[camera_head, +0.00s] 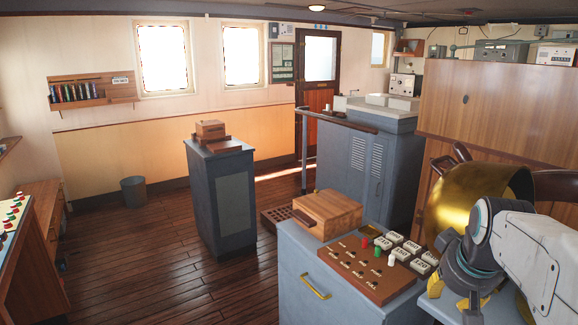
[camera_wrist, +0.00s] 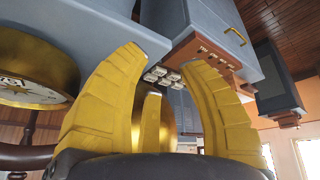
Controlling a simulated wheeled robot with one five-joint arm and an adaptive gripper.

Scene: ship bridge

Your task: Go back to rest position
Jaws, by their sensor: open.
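My gripper (camera_wrist: 160,65) is open in the wrist view, its yellow fingers spread apart with nothing between them. In the head view my white and grey arm reaches in from the right edge, bent down at the lower right. Only a little yellow of the gripper shows there, low beside the grey console, and its fingertips are hidden. In the wrist view the scene is tilted, and the control panel (camera_wrist: 208,52) with white and brown parts shows beyond the fingers.
A grey console (camera_head: 310,285) with a wooden box (camera_head: 326,214) and a button panel (camera_head: 372,268) stands close to my arm. A brass binnacle-like bowl (camera_head: 470,195) is right behind the arm. A grey pedestal (camera_head: 233,205) stands farther left, with open wooden floor (camera_head: 150,260) around it.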

